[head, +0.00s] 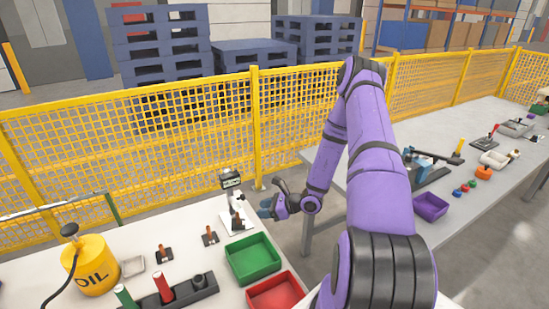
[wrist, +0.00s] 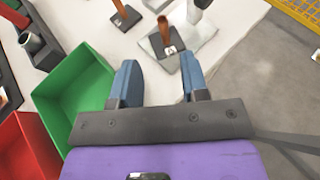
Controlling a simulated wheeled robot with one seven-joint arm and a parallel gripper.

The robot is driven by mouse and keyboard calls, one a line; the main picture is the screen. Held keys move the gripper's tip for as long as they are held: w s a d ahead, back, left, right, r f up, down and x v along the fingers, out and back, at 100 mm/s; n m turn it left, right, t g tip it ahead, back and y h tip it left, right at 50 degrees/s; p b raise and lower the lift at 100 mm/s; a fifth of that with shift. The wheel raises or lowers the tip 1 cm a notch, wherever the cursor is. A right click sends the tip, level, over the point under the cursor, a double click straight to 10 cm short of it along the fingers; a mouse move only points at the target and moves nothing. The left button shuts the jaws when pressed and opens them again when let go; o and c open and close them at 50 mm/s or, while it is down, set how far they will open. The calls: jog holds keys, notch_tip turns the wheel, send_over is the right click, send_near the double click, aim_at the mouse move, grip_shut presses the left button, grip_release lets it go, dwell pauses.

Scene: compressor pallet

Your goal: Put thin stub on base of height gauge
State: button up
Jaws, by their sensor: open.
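A thin brown stub (wrist: 164,31) on a dark square foot marked with a letter stands upright on the pale base (wrist: 203,38) of the height gauge. In the head view the height gauge (head: 236,197) stands at the table's back right corner, with its display at the top, and the brown stub (head: 236,221) shows small on its base. My gripper (wrist: 160,72) is open and empty. Its two blue fingers point toward the stub, apart from it. In the head view my gripper (head: 268,208) is just right of the gauge.
Two similar brown stubs on dark feet (head: 165,252) (head: 210,237) stand left of the gauge. A green bin (head: 252,258) and a red bin (head: 276,293) lie in front. A dark rack (head: 180,291) and yellow oil can (head: 91,265) are left. A yellow fence (head: 200,140) runs behind.

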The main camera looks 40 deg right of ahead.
jog(key=s+a+r+n+g, duration=0.25)
jog(key=a+r+n, duration=0.2)
jog(key=r, duration=0.55)
jog(key=s+a+r+n+g, duration=0.1)
jog(key=a+r+n+g, duration=0.25)
jog(key=r+n, duration=0.4)
jog(key=s+a+r+n+g, duration=0.15)
jog(key=a+r+n, duration=0.3)
jog(key=r, duration=0.65)
jog(key=s+a+r+n+t+h, duration=0.2)
jog(key=s+r+n+h, duration=0.6)
jog(key=s+r, duration=1.1)
jog(key=shift+s+a+r+n, duration=0.25)
jog(key=shift+s+a+n, duration=0.4)
jog(key=shift+s+n, duration=1.2)
jog(key=shift+s, duration=0.1)
